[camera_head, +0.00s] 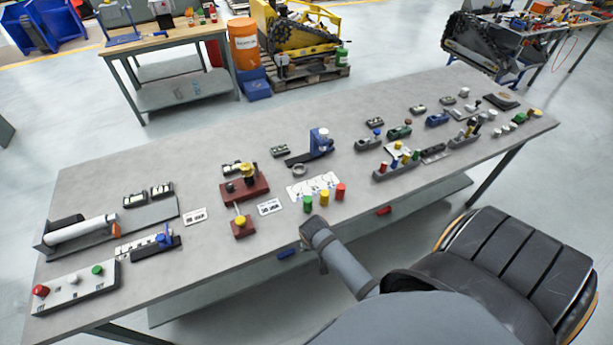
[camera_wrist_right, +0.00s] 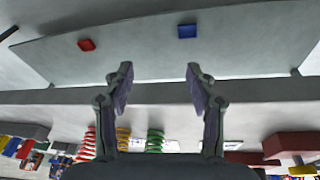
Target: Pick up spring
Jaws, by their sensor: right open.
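Three coil springs stand in a row near the front edge of the table in the head view: green (camera_head: 307,203), yellow (camera_head: 324,198) and red (camera_head: 340,191). The right wrist view shows the red spring (camera_wrist_right: 87,145), yellow spring (camera_wrist_right: 123,138) and green spring (camera_wrist_right: 154,140) along its lower edge, partly cut off by my gripper's body. My right gripper (camera_wrist_right: 158,75) is open, with nothing between its fingers. In the head view my right arm ends at the front table edge, close to the springs; its fingers cannot be made out. My left gripper is out of view.
Behind the springs lies a white printed sheet (camera_head: 313,186). A dark red block (camera_head: 243,228) with a yellow knob stands to their left, and a blue device (camera_head: 320,142) behind. A lower shelf (camera_wrist_right: 150,50) holds a red piece (camera_wrist_right: 86,45) and a blue piece (camera_wrist_right: 187,31).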

